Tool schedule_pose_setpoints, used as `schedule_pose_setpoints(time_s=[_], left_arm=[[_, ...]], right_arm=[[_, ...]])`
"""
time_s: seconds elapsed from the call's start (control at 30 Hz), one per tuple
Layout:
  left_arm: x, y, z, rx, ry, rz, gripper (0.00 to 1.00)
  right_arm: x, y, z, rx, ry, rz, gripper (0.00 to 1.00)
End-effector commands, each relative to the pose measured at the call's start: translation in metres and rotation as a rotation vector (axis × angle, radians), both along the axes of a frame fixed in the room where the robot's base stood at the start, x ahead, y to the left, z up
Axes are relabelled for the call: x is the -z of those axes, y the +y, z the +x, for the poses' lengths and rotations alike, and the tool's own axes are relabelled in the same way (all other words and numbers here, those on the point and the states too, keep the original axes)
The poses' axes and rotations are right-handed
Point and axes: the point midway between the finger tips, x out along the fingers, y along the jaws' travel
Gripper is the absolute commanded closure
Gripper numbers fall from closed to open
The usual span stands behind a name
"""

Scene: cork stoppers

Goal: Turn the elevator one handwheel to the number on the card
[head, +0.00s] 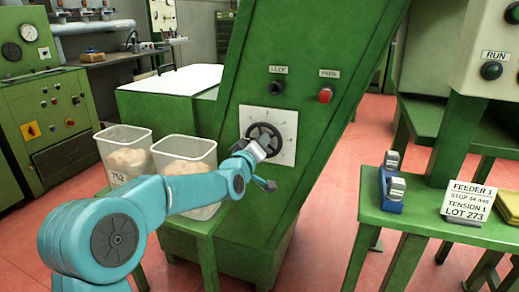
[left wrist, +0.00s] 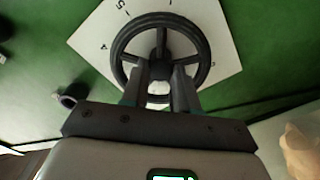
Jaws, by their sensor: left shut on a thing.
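The black handwheel (head: 267,134) sits on a white dial plate (head: 285,150) on the sloping green elevator (head: 310,75). My left gripper (head: 256,152) is at the lower part of the wheel. In the left wrist view the wheel (left wrist: 161,48) has several spokes, and the left gripper's fingers (left wrist: 161,86) are shut on it near its lower side. The dial (left wrist: 92,30) shows a 5 and a 4 at its left; other marks are hard to read. The card (head: 467,201) reads FEEDER 1, STOP 44 mm, TENSION 1, LOT 273. My right gripper is out of view.
A dark knob (head: 277,87) and a red button (head: 325,95) sit above the dial. Two clear bins (head: 205,150) stand left of the elevator, close to my left arm. A green table (head: 420,215) at the right bears a blue device (head: 391,190) and the card.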

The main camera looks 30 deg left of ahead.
Motion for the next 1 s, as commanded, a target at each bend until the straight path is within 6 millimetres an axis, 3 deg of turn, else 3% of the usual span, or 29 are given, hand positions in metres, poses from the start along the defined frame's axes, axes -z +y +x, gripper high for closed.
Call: schedule_pose_setpoints(time_s=[0.47,0.5,0.53,0.87,1.0], left_arm=[[0.001,-0.001,0.0,0.002,-0.001,-0.017,1.0],[0.001,-0.001,0.0,0.002,-0.001,-0.017,0.68],[0.001,-0.001,0.0,0.002,-0.001,-0.017,0.61],[0.0,-0.001,-0.002,0.001,-0.003,-0.016,0.61],[-0.001,-0.004,-0.017,0.001,-0.002,-0.016,0.61]], right_arm=[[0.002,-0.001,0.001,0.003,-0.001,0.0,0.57],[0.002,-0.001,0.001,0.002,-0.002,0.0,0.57],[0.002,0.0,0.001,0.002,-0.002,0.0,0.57],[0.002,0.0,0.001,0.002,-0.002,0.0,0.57],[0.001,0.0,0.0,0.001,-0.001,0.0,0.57]])
